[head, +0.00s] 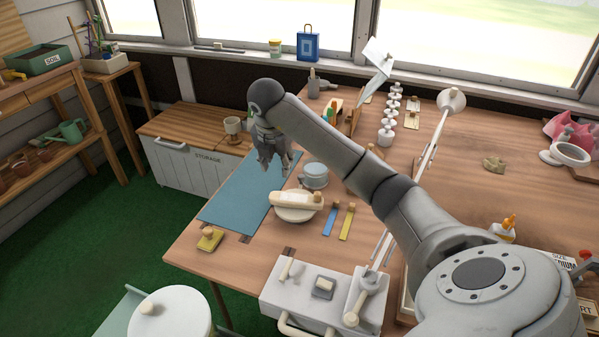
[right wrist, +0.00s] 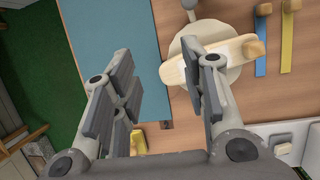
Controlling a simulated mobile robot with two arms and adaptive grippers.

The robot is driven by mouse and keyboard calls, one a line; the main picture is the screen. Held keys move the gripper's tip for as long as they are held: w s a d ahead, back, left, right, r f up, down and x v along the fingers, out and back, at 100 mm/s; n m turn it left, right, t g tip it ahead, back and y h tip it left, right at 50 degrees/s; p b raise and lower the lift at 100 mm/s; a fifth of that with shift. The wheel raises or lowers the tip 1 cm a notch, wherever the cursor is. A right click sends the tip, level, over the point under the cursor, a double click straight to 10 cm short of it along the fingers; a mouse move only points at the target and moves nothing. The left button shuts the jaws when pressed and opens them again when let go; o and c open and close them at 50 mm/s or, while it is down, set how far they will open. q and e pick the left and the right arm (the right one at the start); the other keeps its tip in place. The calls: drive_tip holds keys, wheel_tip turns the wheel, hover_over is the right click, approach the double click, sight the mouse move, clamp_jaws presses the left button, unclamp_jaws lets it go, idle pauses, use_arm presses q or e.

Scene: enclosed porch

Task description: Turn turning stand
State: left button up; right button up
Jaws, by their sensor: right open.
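The turning stand appears to be the round white disc (head: 296,215) on the wooden table. A pale wooden bar (head: 290,200) with a knob at one end lies across its top. In the right wrist view the disc (right wrist: 208,30) and the bar (right wrist: 225,55) show at the upper right, partly behind a finger. My right gripper (head: 273,163) is open and empty, over the blue mat and to the left of the stand, apart from it. Its open fingers (right wrist: 165,66) frame the mat edge in the wrist view. My left gripper is not in view.
The blue mat (head: 240,195) lies bare left of the stand. A grey-blue pot (head: 314,173) stands behind it. Blue (head: 330,220) and yellow (head: 347,223) strips lie to its right. A white box (head: 290,305) is at the front; a yellow block (head: 210,239) is near the table edge.

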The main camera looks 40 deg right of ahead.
sight(301, 176)
drive_tip(key=s+d+r+m+g+h, duration=0.1)
drive_tip(key=s+d+m+h, duration=0.1)
drive_tip(key=d, duration=0.2)
drive_tip(key=shift+y, duration=0.3)
drive_tip(key=x, duration=1)
drive_tip(key=shift+w+d, duration=0.1)
drive_tip(key=shift+w, duration=0.1)
drive_tip(key=shift+r, duration=0.1)
clamp_jaws()
